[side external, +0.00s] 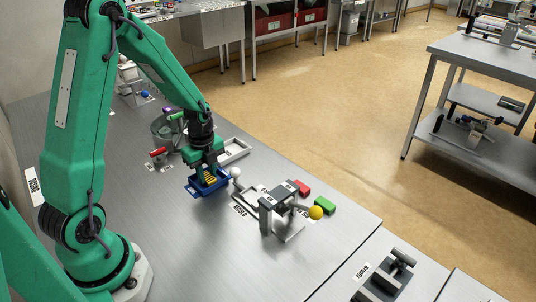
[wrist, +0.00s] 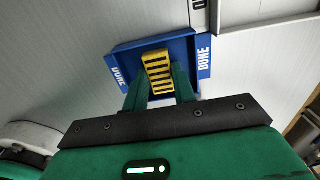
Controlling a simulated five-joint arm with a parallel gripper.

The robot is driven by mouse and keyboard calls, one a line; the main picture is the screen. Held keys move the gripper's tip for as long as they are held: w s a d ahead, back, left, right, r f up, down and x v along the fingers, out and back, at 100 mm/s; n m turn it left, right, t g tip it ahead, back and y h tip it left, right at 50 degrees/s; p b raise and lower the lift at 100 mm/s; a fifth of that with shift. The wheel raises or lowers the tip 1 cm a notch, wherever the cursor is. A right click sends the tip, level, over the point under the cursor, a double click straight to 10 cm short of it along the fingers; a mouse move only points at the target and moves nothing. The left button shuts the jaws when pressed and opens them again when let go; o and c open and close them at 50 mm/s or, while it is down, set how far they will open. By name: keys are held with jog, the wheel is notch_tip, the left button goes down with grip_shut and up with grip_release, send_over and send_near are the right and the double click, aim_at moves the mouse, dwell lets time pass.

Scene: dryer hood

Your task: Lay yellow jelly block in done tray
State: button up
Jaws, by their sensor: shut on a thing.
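The yellow jelly block (wrist: 158,72) is ribbed and sits between the green fingers of my gripper (wrist: 162,90) in the wrist view. In the side external view my gripper (side external: 208,172) points down over the blue done tray (side external: 196,187), with the yellow block (side external: 209,179) low at its fingertips. The done tray (wrist: 127,53) has a raised rim and the word DONE on its ends. The block appears within the tray's outline. I cannot tell whether it touches the tray floor.
A white ball-topped lever (side external: 235,172) stands just right of the tray. A round pot (side external: 166,132) stands behind. The front bench is clear.

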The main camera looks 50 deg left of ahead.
aim_at(207, 176)
jog(key=o, duration=1)
jog(key=shift+f, duration=0.1)
jog(key=shift+o, duration=0.2)
notch_tip(207, 176, up, 12)
jog(key=shift+r, duration=0.2)
dwell(0.3)
